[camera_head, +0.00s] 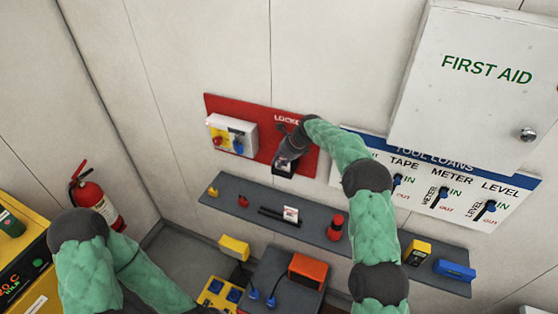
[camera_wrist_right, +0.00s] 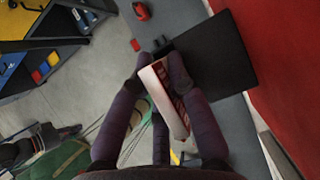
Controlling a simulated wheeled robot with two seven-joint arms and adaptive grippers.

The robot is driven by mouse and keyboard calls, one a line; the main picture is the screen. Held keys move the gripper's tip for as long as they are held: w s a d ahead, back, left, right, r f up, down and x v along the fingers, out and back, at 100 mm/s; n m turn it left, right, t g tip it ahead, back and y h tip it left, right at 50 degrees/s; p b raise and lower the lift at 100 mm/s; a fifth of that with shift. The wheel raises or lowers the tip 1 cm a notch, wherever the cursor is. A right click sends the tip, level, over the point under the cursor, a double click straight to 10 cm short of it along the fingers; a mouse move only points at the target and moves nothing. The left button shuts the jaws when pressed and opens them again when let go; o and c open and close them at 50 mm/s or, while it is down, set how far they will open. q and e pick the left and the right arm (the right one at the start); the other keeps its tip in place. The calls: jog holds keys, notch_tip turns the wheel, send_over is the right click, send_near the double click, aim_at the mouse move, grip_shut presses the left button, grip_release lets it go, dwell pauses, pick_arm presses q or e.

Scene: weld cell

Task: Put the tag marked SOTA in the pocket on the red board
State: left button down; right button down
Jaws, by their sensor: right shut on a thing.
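The red board (camera_head: 270,122) hangs on the wall, its lettering partly covered by my right arm. My right gripper (camera_head: 286,162) is in front of its lower right part. In the right wrist view, my right gripper (camera_wrist_right: 165,90) is shut on a thin white and red tag (camera_wrist_right: 171,96); its marking cannot be read. A black flat pocket (camera_wrist_right: 218,52) stands out from the red board (camera_wrist_right: 285,60), close beside the tag's far end. I cannot tell whether they touch. My left arm shows at lower left, but its gripper is out of view.
A grey shelf (camera_head: 315,222) runs below the board, with a white card (camera_head: 290,214) in a dark rack and a red cylinder (camera_head: 335,227). A white box (camera_head: 232,134) with padlocks is on the board's left. The tool-loans panel (camera_head: 450,190) and first-aid cabinet (camera_head: 465,95) are at right.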

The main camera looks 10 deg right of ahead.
jog(key=shift+f, duration=0.1)
jog(key=c, duration=1.2)
grip_release()
jog(key=b+v, duration=0.2)
jog(key=v, duration=1)
